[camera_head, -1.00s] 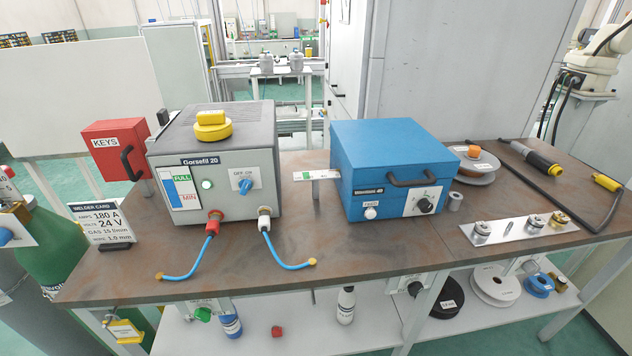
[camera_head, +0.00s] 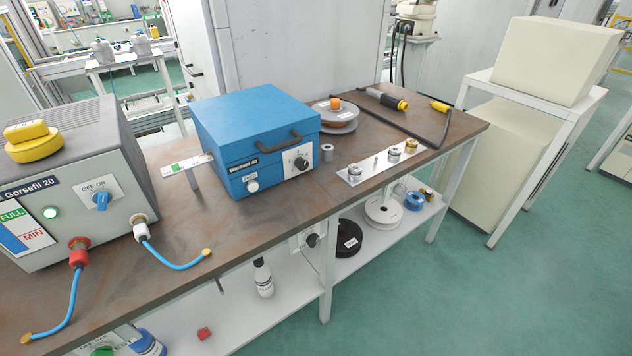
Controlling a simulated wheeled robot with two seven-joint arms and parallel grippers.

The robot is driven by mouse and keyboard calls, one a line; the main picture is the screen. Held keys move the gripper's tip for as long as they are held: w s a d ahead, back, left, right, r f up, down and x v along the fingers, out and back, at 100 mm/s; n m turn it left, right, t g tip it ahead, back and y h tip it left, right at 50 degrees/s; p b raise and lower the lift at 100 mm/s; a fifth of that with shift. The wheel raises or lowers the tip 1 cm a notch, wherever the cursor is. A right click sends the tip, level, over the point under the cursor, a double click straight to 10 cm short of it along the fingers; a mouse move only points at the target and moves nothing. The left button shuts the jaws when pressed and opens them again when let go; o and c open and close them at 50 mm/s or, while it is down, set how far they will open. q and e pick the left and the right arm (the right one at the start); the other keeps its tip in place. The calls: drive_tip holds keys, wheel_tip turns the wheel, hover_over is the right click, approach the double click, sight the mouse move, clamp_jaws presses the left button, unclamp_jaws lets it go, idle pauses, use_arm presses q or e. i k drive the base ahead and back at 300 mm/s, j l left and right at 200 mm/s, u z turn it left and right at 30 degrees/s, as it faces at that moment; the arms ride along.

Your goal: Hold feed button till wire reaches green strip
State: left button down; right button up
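The blue wire feeder box (camera_head: 256,133) stands on the brown bench, its lid shut. Its white feed button (camera_head: 252,186) is at the lower left of its front, under a small label. A black knob (camera_head: 300,163) sits on a white plate to the right. A white strip with a green patch (camera_head: 186,164) sticks out from the feeder's left side on a small post. I cannot make out any wire along the strip. Neither of my grippers is in view, and nothing touches the button.
The grey Gorsefil 20 unit (camera_head: 75,185) stands left, its blue hoses (camera_head: 172,258) lying toward the bench edge. A wire spool (camera_head: 336,117), a metal plate with small parts (camera_head: 380,162) and a torch (camera_head: 386,98) lie right. Bare bench (camera_head: 215,235) lies before the feeder.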

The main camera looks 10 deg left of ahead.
sight(253, 187)
drive_tip(key=z, duration=1.05)
drive_tip(key=k+l, duration=0.15)
drive_tip(key=k, duration=0.35)
drive_tip(key=k+l, duration=0.15)
drive_tip(key=k, duration=0.4)
